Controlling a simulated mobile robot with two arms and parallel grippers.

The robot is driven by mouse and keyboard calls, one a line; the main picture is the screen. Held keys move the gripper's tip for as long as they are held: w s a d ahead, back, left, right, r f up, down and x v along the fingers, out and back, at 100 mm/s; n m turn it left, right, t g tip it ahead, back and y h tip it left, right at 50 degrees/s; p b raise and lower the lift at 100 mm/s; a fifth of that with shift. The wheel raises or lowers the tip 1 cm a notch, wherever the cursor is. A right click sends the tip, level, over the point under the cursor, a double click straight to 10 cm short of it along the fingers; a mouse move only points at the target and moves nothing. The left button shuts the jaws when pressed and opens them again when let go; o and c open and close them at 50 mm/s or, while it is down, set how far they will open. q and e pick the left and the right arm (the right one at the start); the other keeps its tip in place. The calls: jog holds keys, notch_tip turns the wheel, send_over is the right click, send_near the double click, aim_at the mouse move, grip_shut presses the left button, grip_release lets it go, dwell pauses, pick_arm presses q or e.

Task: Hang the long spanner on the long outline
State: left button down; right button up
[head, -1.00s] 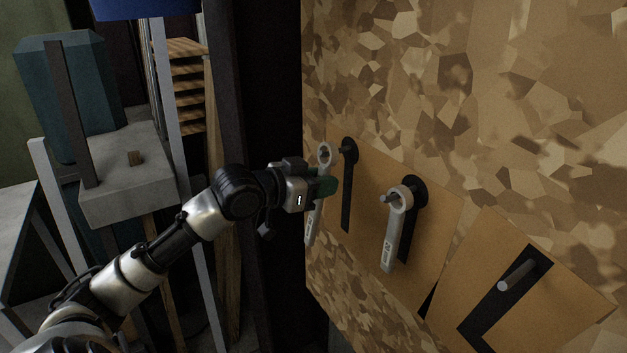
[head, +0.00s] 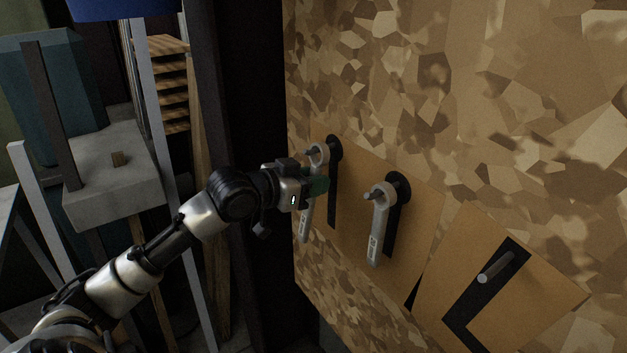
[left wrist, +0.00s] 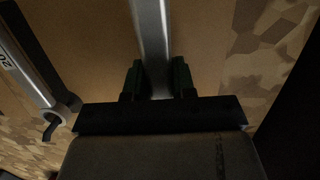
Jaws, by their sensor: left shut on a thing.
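The long spanner (head: 304,222) is a pale grey ring spanner hanging upright at the left of the board. My left gripper (head: 316,187) is shut on its shaft; the left wrist view shows the shaft (left wrist: 151,35) between the two fingers (left wrist: 158,80). The long outline (head: 333,190) is a black strip with a round top, just right of the spanner. Its dark peg (head: 312,153) overlaps the spanner's ring, and its tip appears to show through the ring. The spanner stands off the board. My right gripper is not in view.
A second spanner (head: 378,232) hangs on a peg over its own black outline to the right. An angled black outline (head: 476,290) with an empty peg (head: 496,267) lies further right. A dark post (head: 235,100) stands left of the board.

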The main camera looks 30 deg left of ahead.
pick_arm(q)
jog(key=c, duration=0.8)
grip_release()
jog(key=shift+f, duration=0.1)
jog(key=shift+c, duration=0.2)
jog(key=shift+s, duration=0.1)
jog(key=shift+s+a+b, duration=0.2)
jog(key=shift+b, duration=0.1)
jog(key=b+v, duration=0.4)
jog(key=v, duration=0.6)
jog(key=shift+a, duration=0.1)
